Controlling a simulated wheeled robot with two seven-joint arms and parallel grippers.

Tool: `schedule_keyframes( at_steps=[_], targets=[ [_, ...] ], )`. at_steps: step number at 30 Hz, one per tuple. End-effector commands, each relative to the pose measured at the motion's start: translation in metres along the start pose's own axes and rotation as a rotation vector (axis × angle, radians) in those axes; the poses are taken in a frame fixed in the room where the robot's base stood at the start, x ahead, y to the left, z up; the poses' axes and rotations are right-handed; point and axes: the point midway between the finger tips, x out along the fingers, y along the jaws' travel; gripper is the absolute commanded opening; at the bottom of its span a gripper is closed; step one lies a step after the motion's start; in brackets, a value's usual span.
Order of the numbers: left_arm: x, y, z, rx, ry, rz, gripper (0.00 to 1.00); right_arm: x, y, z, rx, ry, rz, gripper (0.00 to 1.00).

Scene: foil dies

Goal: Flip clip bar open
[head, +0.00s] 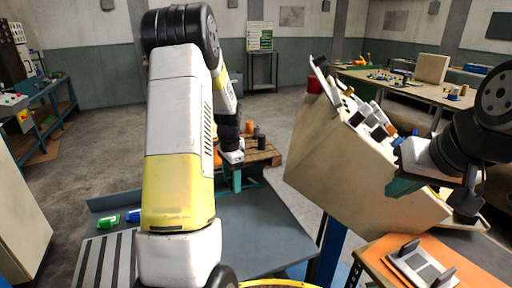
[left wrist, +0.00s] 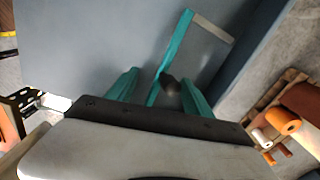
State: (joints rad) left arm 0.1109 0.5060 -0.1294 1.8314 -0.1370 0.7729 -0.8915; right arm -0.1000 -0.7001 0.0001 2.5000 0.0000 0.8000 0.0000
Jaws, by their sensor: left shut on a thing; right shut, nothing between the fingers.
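The clip bar appears as a thin teal bar (left wrist: 178,45) with a pale grey crosspiece (left wrist: 212,27) at its far end, over a grey-blue surface in the left wrist view. A dark rounded knob (left wrist: 171,86) sits at its near end. My left gripper (head: 236,178) reaches down over the grey-blue table; in the left wrist view its teal fingers (left wrist: 160,92) stand on both sides of the knob and are shut on it. The exact contact is hard to see. My right gripper (head: 402,186) is shut and empty, in front of the beige box at right.
The grey-blue table (head: 262,230) carries a green item (head: 108,221) and a blue item (head: 133,215) at its left. A tilted beige box (head: 335,165) fills the right side. An orange-topped stand (head: 440,255) is at lower right. A pallet (head: 262,152) lies behind.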

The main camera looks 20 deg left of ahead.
Motion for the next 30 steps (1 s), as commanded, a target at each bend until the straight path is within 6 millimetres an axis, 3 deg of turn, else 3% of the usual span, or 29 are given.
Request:
schedule_keyframes(
  at_steps=[6, 30],
  targets=[
    [-0.048, 0.002, -0.002, 0.003, 0.004, 0.001, 0.45, 0.000, 0.000, 0.000, 0.000, 0.000, 0.000, 0.00],
    [-0.169, 0.103, 0.013, -0.291, 0.231, -0.070, 0.45, 0.000, 0.000, 0.000, 0.000, 0.000, 0.000, 0.00]
  ],
)
